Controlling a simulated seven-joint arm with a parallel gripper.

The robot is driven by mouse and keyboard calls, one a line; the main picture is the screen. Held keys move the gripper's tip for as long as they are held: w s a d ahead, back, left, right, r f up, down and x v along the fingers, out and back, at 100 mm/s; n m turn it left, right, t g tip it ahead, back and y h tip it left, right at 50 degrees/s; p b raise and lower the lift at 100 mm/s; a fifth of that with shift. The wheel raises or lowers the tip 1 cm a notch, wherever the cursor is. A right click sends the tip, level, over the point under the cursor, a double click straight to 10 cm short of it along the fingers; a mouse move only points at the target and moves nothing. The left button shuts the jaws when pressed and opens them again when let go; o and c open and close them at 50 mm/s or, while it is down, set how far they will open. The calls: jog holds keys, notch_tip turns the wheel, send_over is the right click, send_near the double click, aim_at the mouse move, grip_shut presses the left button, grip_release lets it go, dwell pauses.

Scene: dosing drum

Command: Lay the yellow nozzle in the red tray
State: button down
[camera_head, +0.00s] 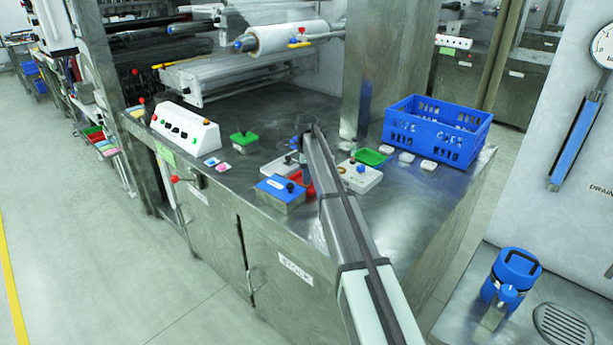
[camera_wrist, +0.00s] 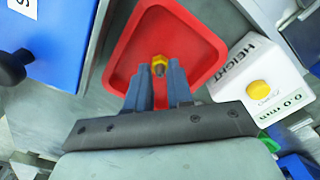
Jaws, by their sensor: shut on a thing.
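The red tray (camera_wrist: 201,33) fills the upper middle of the wrist view, and a strip of it (camera_head: 309,187) shows beside my arm in the head view. My gripper (camera_wrist: 159,74) reaches over the tray with its two blue-grey fingers shut on the yellow nozzle (camera_wrist: 158,61). The nozzle shows as a small yellow end with a dark centre between the fingertips, over the tray's floor. Whether it touches the floor I cannot tell. My arm hides the nozzle and much of the tray in the head view.
A white height gauge (camera_wrist: 245,62) with a yellow button stands close right of the tray. A green tray (camera_head: 371,157) and a blue crate (camera_head: 437,130) stand farther right on the metal bench.

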jog(key=c, duration=1)
grip_release()
jog(key=shift+f, duration=0.1)
notch_tip(320, 180, up, 12)
